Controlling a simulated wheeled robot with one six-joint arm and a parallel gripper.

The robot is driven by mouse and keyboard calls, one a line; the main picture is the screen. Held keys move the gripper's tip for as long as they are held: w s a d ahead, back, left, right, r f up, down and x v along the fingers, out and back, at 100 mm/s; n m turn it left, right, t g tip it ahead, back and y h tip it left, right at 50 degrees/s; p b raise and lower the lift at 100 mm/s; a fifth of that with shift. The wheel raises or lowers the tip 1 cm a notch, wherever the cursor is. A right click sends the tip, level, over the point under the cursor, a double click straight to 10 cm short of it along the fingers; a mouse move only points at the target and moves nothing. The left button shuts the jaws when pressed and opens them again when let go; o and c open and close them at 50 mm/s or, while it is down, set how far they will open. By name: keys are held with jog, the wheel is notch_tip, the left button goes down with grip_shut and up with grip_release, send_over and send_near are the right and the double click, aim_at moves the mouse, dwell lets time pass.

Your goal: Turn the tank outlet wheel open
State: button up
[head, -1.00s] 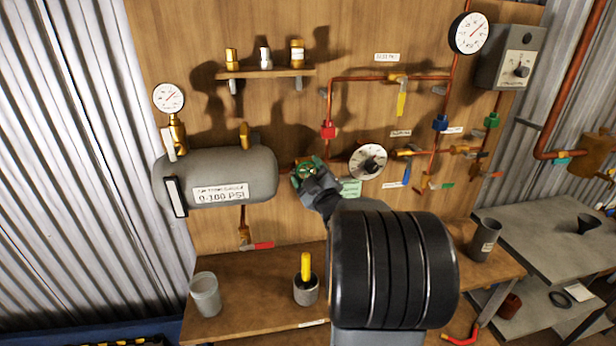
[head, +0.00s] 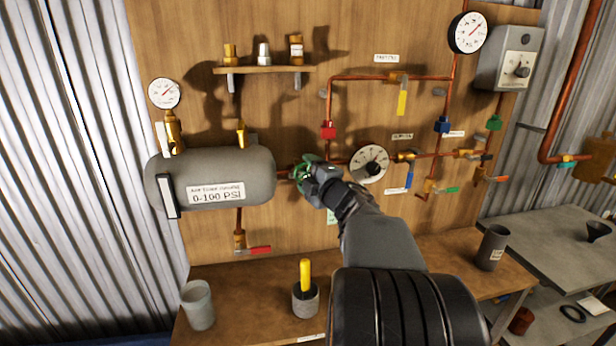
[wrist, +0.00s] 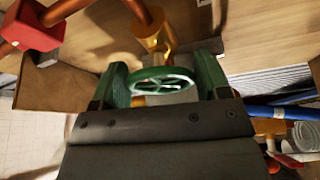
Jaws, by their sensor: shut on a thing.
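The green spoked outlet wheel (wrist: 163,82) sits at the right end of the grey air tank (head: 255,175), on the copper pipe. In the wrist view it lies between the two green fingers of my gripper (wrist: 165,85), which is shut on its rim from both sides. In the head view my gripper (head: 308,172) covers most of the wheel, and only a bit of green shows. A brass fitting (wrist: 150,42) stands just beyond the wheel.
A dial gauge (head: 369,164) is close to the right of my gripper. A red valve block (head: 328,130) is above it. A red-handled drain valve (head: 255,250) hangs under the tank. A cup with a yellow-handled tool (head: 305,290) stands on the bench below.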

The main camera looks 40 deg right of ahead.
dwell(0.5)
jog(key=o, duration=0.9)
jog(key=s+f+b, duration=0.1)
jog(key=s, duration=1.2)
jog(key=shift+s+a+b, duration=0.3)
jog(key=shift+s+a, duration=0.1)
jog(key=shift+a, duration=0.05)
